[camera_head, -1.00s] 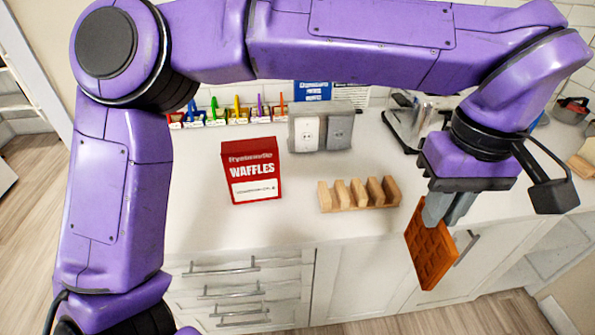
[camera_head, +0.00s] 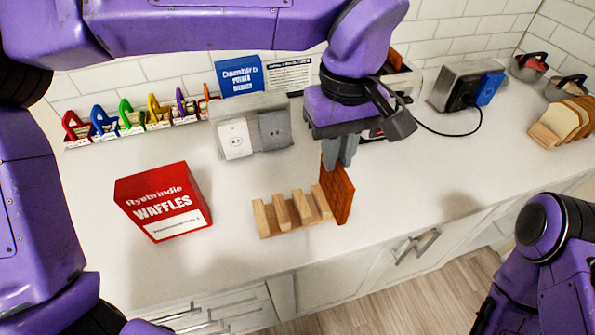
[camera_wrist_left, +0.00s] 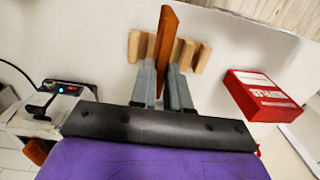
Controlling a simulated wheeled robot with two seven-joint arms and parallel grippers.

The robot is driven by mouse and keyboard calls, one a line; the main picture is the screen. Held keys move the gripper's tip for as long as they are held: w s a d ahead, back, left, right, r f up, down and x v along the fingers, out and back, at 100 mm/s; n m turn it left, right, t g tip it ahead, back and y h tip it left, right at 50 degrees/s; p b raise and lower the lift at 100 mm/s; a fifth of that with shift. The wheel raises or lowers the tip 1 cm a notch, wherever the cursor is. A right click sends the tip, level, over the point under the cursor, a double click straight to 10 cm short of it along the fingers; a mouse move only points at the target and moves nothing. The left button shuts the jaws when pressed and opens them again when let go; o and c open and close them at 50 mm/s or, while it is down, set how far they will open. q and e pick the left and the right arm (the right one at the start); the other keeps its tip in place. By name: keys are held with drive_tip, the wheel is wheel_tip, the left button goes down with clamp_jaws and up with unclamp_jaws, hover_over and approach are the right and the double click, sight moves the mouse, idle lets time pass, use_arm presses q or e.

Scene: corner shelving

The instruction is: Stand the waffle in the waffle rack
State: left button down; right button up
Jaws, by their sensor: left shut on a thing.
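The waffle (camera_head: 338,195) is a brown-orange gridded slab, upright with its face roughly parallel to the slats. My left gripper (camera_head: 340,152) is shut on its top edge. In the left wrist view the waffle (camera_wrist_left: 166,45) shows edge-on between the fingers (camera_wrist_left: 163,88). The wooden waffle rack (camera_head: 290,210) stands on the counter; the waffle is at its right end in the head view, hiding part of it. In the left wrist view, rack slats (camera_wrist_left: 203,58) show on both sides of the waffle. Whether its lower edge is in a slot cannot be told. My right gripper is out of view.
A red waffle box (camera_head: 165,203) stands left of the rack. A double socket unit (camera_head: 250,128) and coloured clips (camera_head: 132,118) are behind. A toaster-like appliance (camera_head: 465,85) and a bread rack (camera_head: 565,120) are at the right. The counter between box and rack is clear.

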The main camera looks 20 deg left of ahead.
use_arm(q)
drive_tip(key=w+a+f+p, duration=0.1)
drive_tip(key=a+f, duration=0.8)
drive_tip(key=f, duration=0.1)
drive_tip(key=shift+f+p, duration=0.3)
drive_tip(key=shift+f, duration=0.1)
drive_tip(key=c, duration=1.1)
unclamp_jaws()
drive_tip(key=shift+a, duration=0.1)
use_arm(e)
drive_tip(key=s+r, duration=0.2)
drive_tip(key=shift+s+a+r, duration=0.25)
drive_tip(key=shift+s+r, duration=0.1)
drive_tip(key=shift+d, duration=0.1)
use_arm(q)
drive_tip(key=shift+r, duration=0.1)
